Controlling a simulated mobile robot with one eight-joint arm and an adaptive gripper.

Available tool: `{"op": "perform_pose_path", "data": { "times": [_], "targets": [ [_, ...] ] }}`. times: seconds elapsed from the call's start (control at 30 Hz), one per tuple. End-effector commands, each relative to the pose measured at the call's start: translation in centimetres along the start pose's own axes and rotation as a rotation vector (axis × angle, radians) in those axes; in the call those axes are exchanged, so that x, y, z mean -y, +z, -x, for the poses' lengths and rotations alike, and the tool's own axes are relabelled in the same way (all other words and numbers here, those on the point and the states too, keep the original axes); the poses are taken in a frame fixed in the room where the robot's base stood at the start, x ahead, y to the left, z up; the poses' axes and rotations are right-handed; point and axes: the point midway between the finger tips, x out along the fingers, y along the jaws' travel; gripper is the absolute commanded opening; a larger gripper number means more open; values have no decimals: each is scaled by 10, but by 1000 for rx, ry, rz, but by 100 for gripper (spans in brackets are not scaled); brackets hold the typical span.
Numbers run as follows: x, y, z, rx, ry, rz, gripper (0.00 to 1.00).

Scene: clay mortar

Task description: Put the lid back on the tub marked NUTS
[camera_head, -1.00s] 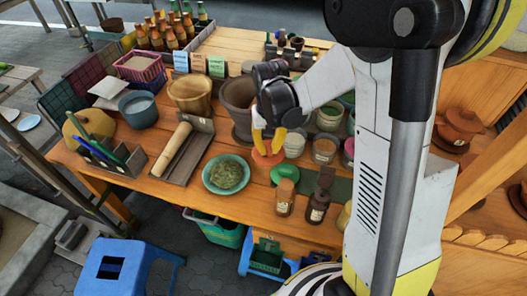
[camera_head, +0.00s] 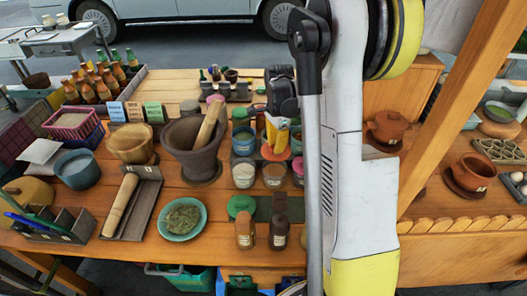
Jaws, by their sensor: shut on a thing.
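My gripper (camera_head: 275,141), with yellow-orange fingers, is shut on an orange-red lid (camera_head: 273,154) and holds it among the small tubs right of the clay mortar. An open tub with pale brown contents (camera_head: 273,177) stands just in front of and below the lid. A white tub (camera_head: 243,174) is to its left, and a blue-green tub (camera_head: 243,141) stands behind that. A green lid (camera_head: 240,205) lies on the table in front. The labels are too small to read, so I cannot tell which tub is marked NUTS. My arm hides part of the tub group's right side.
A dark mortar (camera_head: 191,160) with a pestle (camera_head: 209,123) leaning in it stands left of the tubs. Two shaker bottles (camera_head: 246,230) stand in front. A green plate (camera_head: 182,219) lies front left. Clay pots (camera_head: 476,172) are on the right.

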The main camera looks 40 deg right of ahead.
Motion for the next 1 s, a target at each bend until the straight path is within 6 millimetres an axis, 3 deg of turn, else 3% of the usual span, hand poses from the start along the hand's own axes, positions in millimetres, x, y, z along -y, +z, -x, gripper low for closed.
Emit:
{"op": "perform_pose_path", "data": {
  "times": [0.27,0.7,1.0],
  "targets": [
    [0,0,-17,0,0,-3,0],
    [0,0,-60,0,0,-1,0],
    [0,0,-63,0,0,-1,0]
  ]
}}
